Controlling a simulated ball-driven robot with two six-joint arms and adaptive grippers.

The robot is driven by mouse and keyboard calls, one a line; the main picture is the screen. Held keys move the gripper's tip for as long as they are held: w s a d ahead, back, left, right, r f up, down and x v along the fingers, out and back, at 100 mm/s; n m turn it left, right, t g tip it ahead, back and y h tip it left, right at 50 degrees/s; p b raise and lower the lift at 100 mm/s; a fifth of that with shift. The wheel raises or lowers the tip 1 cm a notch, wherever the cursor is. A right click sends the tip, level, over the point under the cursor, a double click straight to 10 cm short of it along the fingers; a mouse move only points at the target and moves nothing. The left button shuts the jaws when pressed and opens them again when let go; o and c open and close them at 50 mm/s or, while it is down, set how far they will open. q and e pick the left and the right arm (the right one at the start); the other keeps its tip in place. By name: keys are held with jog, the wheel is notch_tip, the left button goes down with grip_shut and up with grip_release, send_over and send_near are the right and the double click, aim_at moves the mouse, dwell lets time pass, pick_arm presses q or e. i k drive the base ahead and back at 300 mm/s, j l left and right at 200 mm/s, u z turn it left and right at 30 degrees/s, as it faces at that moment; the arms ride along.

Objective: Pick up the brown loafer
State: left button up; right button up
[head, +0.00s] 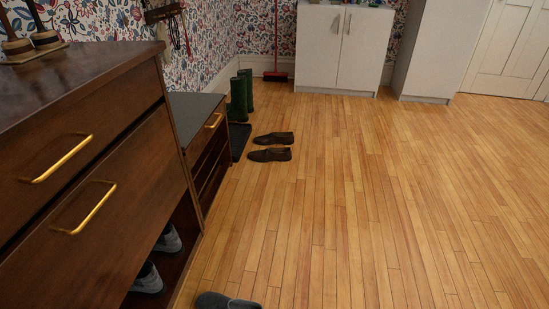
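A pair of brown loafers lies on the wooden floor beside the low bench, toes pointing right. The farther brown loafer (274,138) and the nearer brown loafer (270,155) lie side by side with a small gap. Both look upright and nothing covers them. Neither of my grippers shows in the head view, so I cannot see how they stand.
A dark wooden cabinet (85,150) with brass handles fills the left. A low bench (195,115), green boots (241,95) and a dark mat (238,140) stand beyond it. A dark grey shoe (226,301) lies at the bottom edge. The floor (400,200) is clear to the right.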

aim_at(284, 153)
jog(key=i+l+z, duration=0.1)
jog(key=l, duration=0.3)
jog(key=i+l+z, duration=0.15)
jog(key=l, duration=0.25)
jog(key=i+l, duration=0.25)
jog(key=i, duration=0.2)
jog(key=i+l, duration=0.55)
jog(key=i, duration=0.3)
jog(key=i+l, duration=0.3)
jog(key=i+u, duration=0.4)
jog(key=i+l+u, duration=0.1)
jog(key=i+u, duration=0.3)
jog(key=i+l+u, duration=0.25)
jog(key=u, duration=0.15)
jog(key=i+l+u, duration=0.4)
